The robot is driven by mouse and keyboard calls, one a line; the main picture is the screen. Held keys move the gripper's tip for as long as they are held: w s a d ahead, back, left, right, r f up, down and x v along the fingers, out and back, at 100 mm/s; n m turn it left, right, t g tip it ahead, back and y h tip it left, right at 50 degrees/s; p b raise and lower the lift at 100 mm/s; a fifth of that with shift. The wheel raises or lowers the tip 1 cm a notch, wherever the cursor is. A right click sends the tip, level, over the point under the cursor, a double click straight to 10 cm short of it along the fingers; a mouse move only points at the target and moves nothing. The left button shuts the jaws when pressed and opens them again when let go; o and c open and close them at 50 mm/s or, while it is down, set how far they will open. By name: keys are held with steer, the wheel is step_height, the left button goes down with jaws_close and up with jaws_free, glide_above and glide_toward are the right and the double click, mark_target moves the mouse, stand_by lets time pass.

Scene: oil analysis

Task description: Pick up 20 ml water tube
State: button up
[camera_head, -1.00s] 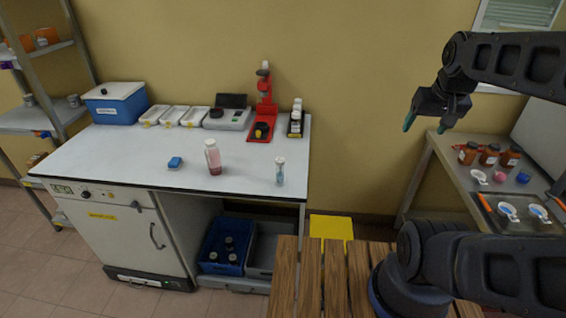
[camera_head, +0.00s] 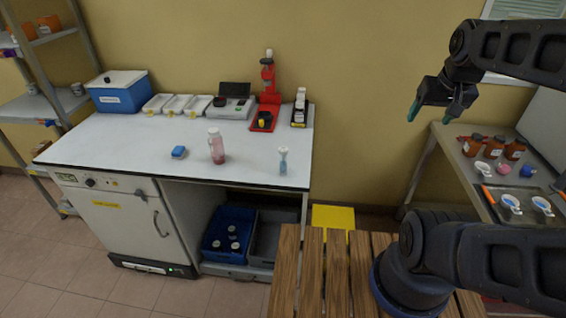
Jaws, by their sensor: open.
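A small clear tube with blue at its base (camera_head: 283,160) stands upright near the front right edge of the white bench (camera_head: 120,150). It looks like the water tube; its label is too small to read. My gripper (camera_head: 430,112) is in the air at the upper right, well to the right of the tube and apart from it. Its green-tipped fingers are spread, with nothing between them.
A bottle with reddish liquid (camera_head: 217,147) and a blue block (camera_head: 179,152) are left of the tube. A red stand (camera_head: 266,95), a scale (camera_head: 231,108) and white trays (camera_head: 174,104) line the bench's back. A side table (camera_head: 470,185) with brown bottles is at right.

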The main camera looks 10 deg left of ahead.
steer(key=shift+c, duration=0.2)
steer(key=shift+c, duration=1.4)
